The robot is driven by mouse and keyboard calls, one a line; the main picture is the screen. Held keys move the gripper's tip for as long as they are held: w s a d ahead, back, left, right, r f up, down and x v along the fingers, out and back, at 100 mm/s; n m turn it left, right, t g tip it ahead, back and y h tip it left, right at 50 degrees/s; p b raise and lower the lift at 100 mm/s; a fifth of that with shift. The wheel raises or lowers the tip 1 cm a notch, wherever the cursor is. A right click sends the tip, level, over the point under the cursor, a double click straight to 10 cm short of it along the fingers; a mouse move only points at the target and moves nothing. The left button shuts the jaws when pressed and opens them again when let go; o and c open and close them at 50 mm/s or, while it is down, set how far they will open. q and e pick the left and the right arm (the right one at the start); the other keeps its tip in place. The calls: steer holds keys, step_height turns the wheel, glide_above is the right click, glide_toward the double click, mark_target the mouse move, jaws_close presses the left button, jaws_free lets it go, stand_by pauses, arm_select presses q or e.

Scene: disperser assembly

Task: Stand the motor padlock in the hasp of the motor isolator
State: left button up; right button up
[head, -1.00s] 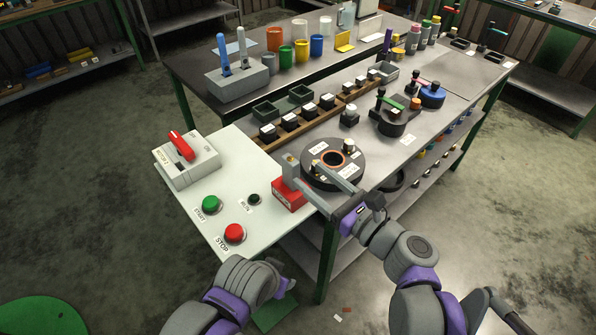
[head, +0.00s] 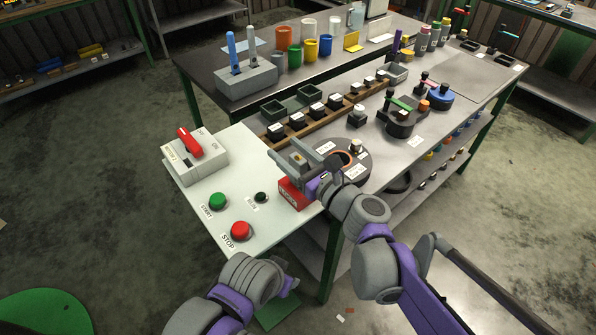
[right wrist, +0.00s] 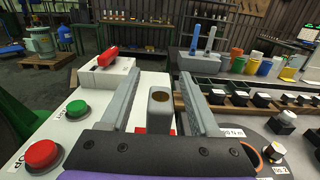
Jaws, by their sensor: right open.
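The isolator (head: 208,160) is a pale grey box with a red handle (head: 189,141) on the white panel; it also shows in the right wrist view (right wrist: 98,77). Its hasp is too small to make out. A labelled red block (head: 291,194) with an upright grey piece stands at the panel's right edge; this may be the motor padlock, but I cannot tell for sure. My right gripper (head: 295,158) is open over it. In the right wrist view the grey piece (right wrist: 160,108), with a brown spot on top, stands between the fingers.
Green (head: 217,201) and red (head: 240,231) push buttons stand on the panel. A round dark fixture (head: 358,175) is right of the red block. A wooden rack of labelled dark blocks (head: 318,110) runs behind. The panel between isolator and red block is mostly clear.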

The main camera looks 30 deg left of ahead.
steer(key=shift+c, duration=0.3)
jaws_close()
